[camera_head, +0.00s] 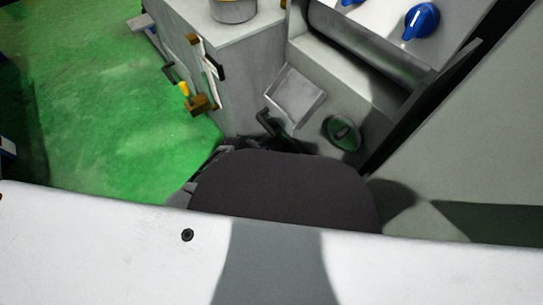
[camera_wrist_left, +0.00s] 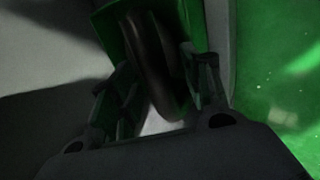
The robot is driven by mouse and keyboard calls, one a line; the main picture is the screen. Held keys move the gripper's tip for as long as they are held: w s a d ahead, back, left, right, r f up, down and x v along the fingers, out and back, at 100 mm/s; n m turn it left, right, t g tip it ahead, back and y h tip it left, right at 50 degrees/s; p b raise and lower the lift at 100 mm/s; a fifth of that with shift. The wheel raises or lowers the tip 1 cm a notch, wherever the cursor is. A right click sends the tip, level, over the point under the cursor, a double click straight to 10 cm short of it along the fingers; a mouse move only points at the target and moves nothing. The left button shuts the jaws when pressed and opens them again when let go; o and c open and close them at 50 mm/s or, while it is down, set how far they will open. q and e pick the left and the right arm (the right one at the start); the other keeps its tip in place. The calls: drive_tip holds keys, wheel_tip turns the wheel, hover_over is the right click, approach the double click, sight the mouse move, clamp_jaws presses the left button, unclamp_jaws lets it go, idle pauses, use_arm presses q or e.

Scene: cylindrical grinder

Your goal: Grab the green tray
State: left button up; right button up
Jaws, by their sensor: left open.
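In the left wrist view my left gripper (camera_wrist_left: 157,62) is open, with one finger on each side of a dark rounded shape. Behind that shape is a green panel (camera_wrist_left: 192,24), possibly part of the green tray; the dim picture does not let me tell. I cannot tell whether the fingers touch anything. In the head view my left gripper (camera_head: 268,132) shows only as dark parts beyond my dark arm link, close to the machine's front. No green tray stands out clearly there. My right gripper is not in view.
The grey machine (camera_head: 240,85) fills the upper middle, with a blue knob (camera_head: 421,20), a round handwheel (camera_head: 342,132) and a tilted grey plate (camera_head: 293,97) on it. A brass fitting (camera_head: 198,104) juts from its side. Open green floor (camera_head: 100,120) lies at left.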

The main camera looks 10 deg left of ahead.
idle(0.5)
use_arm(q)
clamp_jaws()
